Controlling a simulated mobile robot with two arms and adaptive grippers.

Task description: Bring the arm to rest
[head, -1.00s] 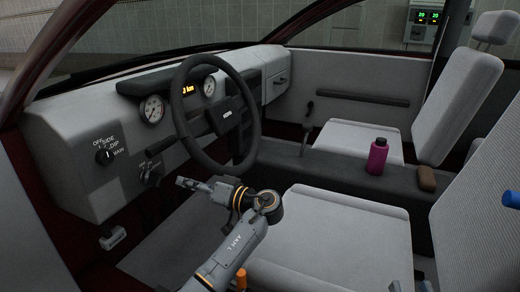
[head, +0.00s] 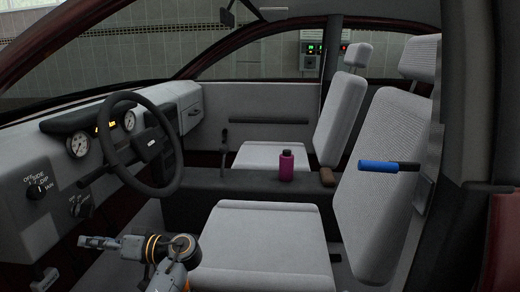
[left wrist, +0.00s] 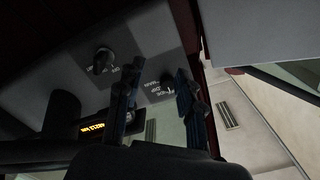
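My left arm (head: 172,262) reaches into the car from the bottom of the head view, bent at an orange-ringed joint. The left gripper (head: 90,242) is at its far end, pointing left, low beneath the steering wheel (head: 152,148) and in front of the lower dash. It appears to touch nothing. In the left wrist view, its two dark fingers (left wrist: 155,95) stand apart with nothing held between them. The dash panel with its knob (left wrist: 103,60) and printed labels lies beyond them. My right gripper is not in view.
A labelled dash knob (head: 36,192) is at left. A blue handle (head: 378,166) appears before the near seat back. The near seat cushion (head: 265,250) is clear. A dark door pillar (head: 470,100) stands at right.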

